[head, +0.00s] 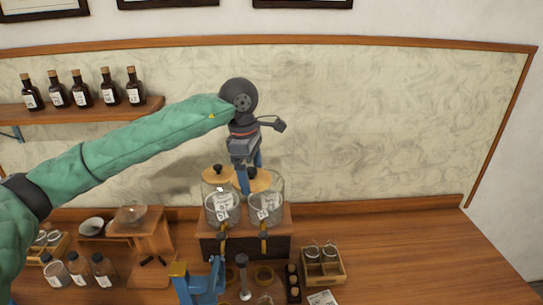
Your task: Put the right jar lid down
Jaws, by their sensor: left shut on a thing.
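Two glass jars with taps stand side by side on a wooden stand: the left jar (222,211) and the right jar (266,211). A round wooden lid with a dark knob, the left jar lid (215,175), shows at the left jar's top. The right jar lid (262,181), also pale wood, is at the top of the right jar, partly hidden by my gripper. My left gripper (251,180) points down from above and is shut on the right jar lid. I cannot tell whether the lid touches the jar's rim.
The wooden stand (283,247) sits on the counter against the back wall. In front are a blue fixture (203,287), a small wooden crate with jars (323,264) and a metal pestle-like tool (243,277). The counter at right (420,255) is clear.

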